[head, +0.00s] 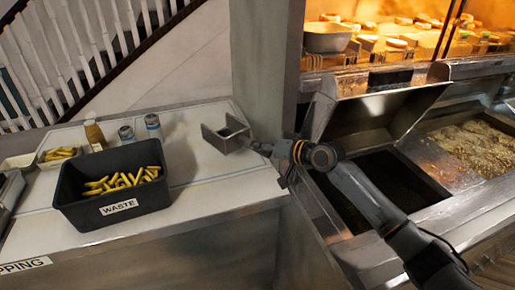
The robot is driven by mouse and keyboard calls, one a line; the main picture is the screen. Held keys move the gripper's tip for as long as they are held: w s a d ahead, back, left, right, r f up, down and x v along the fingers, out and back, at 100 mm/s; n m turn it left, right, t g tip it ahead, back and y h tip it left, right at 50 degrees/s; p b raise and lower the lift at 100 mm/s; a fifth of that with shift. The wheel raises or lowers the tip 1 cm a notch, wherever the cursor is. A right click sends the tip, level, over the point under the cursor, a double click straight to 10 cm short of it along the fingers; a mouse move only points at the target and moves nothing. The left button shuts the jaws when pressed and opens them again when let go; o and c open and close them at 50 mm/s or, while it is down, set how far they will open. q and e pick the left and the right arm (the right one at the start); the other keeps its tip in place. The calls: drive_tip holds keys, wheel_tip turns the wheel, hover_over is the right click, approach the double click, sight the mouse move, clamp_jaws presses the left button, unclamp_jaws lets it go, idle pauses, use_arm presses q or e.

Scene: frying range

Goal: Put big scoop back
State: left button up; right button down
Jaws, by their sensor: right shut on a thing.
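The big scoop (226,137) is a grey metal scoop with a squarish, open head. It shows in the middle of the head view, over the white counter just left of the grey pillar. I cannot tell whether it touches the counter. My right gripper (276,150) is shut on the scoop's handle, in front of the pillar's base. My right arm reaches in from the lower right. My left gripper is not in view.
A black WASTE bin (120,216) holding fries stands on the counter (200,190), left of the scoop. A pillar (264,70) and fryer with hot oil (470,145) lie to the right.

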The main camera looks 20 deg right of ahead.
drive_tip(key=shift+f+b, duration=0.3)
drive_tip(key=shift+b, duration=0.05)
wheel_tip(320, 180, down, 5)
drive_tip(key=b, duration=0.4)
drive_tip(key=shift+r, duration=0.15)
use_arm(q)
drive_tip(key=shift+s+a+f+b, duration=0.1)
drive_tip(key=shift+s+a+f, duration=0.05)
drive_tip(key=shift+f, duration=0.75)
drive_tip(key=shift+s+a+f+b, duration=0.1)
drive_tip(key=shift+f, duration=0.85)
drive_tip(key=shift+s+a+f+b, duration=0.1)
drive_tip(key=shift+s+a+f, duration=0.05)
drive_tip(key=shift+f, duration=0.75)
use_arm(e)
drive_tip(key=shift+f, duration=0.45)
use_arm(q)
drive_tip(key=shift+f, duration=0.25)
use_arm(e)
drive_tip(key=shift+f, duration=0.35)
drive_tip(key=c, duration=1.1)
unclamp_jaws()
drive_tip(key=shift+o, duration=0.2)
